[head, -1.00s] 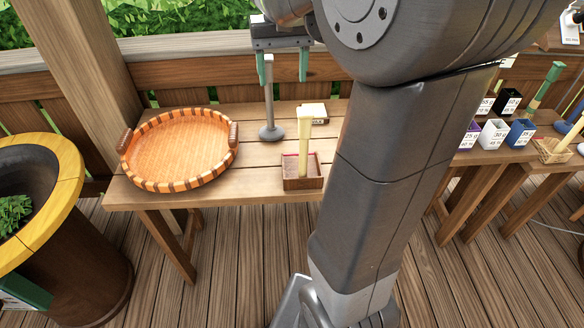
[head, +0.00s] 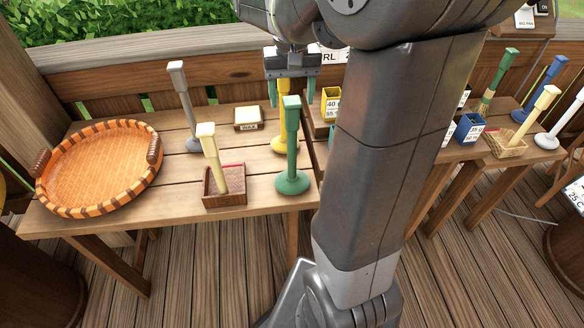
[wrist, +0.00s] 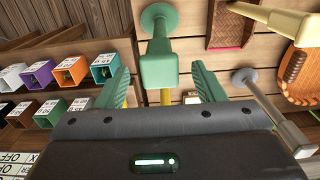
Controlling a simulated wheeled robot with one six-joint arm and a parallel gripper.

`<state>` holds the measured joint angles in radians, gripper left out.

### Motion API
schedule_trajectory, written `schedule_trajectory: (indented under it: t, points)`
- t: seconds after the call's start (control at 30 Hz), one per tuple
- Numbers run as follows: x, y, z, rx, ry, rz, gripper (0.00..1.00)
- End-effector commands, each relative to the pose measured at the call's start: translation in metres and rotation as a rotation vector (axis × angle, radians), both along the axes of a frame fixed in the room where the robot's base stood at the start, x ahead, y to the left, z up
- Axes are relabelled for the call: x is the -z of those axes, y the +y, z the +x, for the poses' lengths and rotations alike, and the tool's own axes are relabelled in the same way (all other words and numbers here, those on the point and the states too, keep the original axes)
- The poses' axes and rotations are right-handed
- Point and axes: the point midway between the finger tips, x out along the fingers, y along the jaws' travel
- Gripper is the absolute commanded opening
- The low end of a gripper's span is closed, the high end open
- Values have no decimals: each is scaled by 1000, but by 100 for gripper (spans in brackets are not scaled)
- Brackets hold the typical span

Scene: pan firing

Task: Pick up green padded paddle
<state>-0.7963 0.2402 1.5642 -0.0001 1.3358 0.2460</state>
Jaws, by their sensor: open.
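The green padded paddle (head: 291,150) stands upright on its round base near the right end of the wooden table. In the wrist view the paddle (wrist: 158,65) shows its block-shaped top between and ahead of my fingers. My gripper (head: 291,97) is open and empty, with green-tipped fingers. It hangs above and a little behind the green paddle in the head view. In the wrist view my gripper (wrist: 164,85) has its two fingers spread to either side of the paddle's top, apart from it as far as I can tell.
A yellow paddle (head: 282,122) stands close behind the green one. A grey paddle (head: 184,100), a cream paddle (head: 212,160) in a box (head: 238,188) and a round orange tray (head: 60,195) are to the left. Coloured cups (wrist: 104,67) show in the wrist view.

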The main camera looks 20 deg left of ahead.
Motion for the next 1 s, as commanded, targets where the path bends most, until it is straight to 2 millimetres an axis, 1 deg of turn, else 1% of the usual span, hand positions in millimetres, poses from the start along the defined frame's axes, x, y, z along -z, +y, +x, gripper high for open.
schedule_trajectory:
  t: [0.2, 0.3, 0.57, 0.6, 0.67, 0.7, 0.87, 0.9, 1.0]
  points:
    - [33, -1, -1, 0, 5, -4, 63]
    - [42, -1, -1, 0, 3, -3, 63]
    - [45, 0, 0, 0, 1, -1, 63]
    - [45, 0, 0, 0, 1, -1, 55]
    - [45, 0, 0, 0, 1, -1, 43]
    - [45, 0, 0, 0, 1, -1, 35]
    - [45, 0, 0, 0, 1, -1, 4]
    - [45, 0, 0, 0, 1, -1, 0]
    - [44, 0, 0, 0, 0, 0, 0]
